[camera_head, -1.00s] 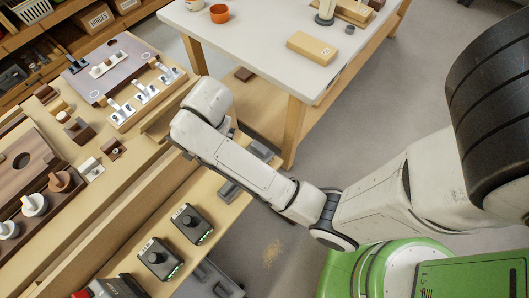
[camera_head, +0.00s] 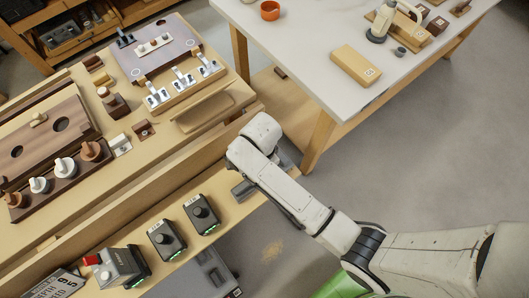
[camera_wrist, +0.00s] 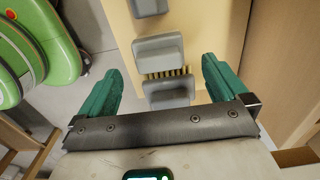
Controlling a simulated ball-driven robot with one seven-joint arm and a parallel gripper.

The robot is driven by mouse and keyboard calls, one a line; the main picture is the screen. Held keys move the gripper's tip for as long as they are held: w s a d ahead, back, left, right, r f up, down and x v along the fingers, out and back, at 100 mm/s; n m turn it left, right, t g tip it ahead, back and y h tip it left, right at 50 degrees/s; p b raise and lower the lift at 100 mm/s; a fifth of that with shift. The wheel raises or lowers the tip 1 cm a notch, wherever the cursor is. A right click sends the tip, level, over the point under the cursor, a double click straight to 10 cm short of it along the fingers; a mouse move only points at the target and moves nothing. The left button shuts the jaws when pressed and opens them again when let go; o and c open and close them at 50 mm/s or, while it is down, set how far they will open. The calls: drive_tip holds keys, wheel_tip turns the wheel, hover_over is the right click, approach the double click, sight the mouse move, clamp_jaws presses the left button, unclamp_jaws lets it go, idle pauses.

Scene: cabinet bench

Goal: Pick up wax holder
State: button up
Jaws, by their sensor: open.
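My gripper (camera_wrist: 161,68) is open, its two green fingers spread in the wrist view. Beyond the fingers, on a pale wooden shelf, lie several grey block-like pieces: one in the middle (camera_wrist: 158,50), one nearer (camera_wrist: 168,93), one at the top edge (camera_wrist: 150,7). Tan bristles (camera_wrist: 168,73) show between the middle and nearer pieces. No piece is held. I cannot tell for sure which of them is the wax holder. In the head view, grey pieces (camera_head: 243,188) show on the lower shelf beside my arm's end; my fingers are hidden there.
The lower shelf (camera_head: 135,208) also carries dark boxes with knobs (camera_head: 201,213). The wooden bench top (camera_head: 165,148) above it holds trays and small tools. A white table (camera_head: 300,45) stands behind, with a tan block (camera_head: 355,65). Open floor lies at the right.

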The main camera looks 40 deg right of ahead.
drive_tip(key=shift+s+d+f, duration=0.15)
drive_tip(key=shift+f, duration=2.45)
drive_tip(key=shift+c, duration=0.5)
drive_tip(key=c, duration=1)
